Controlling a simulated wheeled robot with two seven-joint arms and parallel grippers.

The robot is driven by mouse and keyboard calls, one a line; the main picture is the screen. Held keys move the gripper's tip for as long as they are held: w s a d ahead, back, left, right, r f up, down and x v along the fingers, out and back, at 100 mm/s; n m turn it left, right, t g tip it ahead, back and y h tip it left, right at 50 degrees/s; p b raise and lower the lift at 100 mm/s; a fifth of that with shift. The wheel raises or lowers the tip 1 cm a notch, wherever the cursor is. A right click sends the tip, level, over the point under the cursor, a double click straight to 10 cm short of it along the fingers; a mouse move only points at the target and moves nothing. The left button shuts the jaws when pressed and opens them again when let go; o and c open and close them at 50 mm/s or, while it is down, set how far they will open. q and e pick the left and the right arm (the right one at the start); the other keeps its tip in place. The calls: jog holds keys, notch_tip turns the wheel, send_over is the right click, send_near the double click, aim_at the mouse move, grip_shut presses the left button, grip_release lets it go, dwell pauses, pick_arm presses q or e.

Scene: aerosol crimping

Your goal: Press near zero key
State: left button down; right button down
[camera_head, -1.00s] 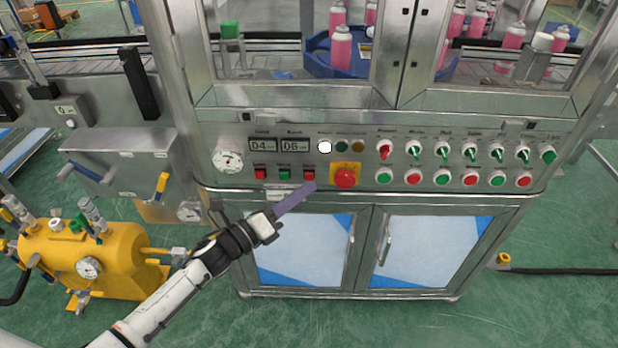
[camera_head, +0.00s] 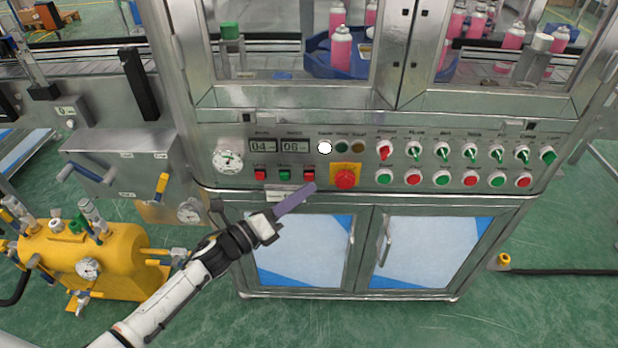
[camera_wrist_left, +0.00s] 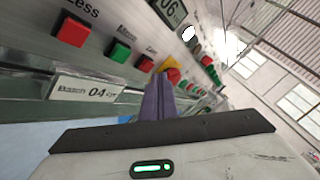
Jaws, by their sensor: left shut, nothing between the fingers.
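Three square keys sit in a row under the two displays: a left red key (camera_head: 260,174), a green key (camera_head: 284,174) and a right red key (camera_head: 308,175). Their labels are too blurred to read surely in the head view. My left gripper (camera_head: 313,187) is shut and empty, its purple fingers pointing up and right. In the head view its tips lie just below the right red key. In the left wrist view the fingertips (camera_wrist_left: 162,80) show just beside that right red key (camera_wrist_left: 145,64); contact cannot be told. My right gripper is not in view.
A red emergency stop (camera_head: 345,179) on a yellow plate is just right of the fingertips. Rows of switches and round buttons (camera_head: 471,179) continue right. A gauge (camera_head: 228,161) is at the left. Cabinet doors (camera_head: 305,250) lie below; a yellow tank (camera_head: 90,255) stands lower left.

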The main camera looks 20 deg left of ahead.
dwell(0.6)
pick_arm(q)
jog(key=shift+w, duration=0.1)
jog(key=shift+w+a+b, duration=0.1)
jog(key=shift+w+b, duration=0.2)
jog(key=shift+w, duration=0.05)
jog(key=shift+w+a, duration=0.1)
jog(key=shift+w, duration=0.25)
dwell(0.6)
jog(key=shift+s, duration=0.1)
dwell(0.3)
jog(key=shift+s+d, duration=0.2)
jog(key=shift+s, duration=0.45)
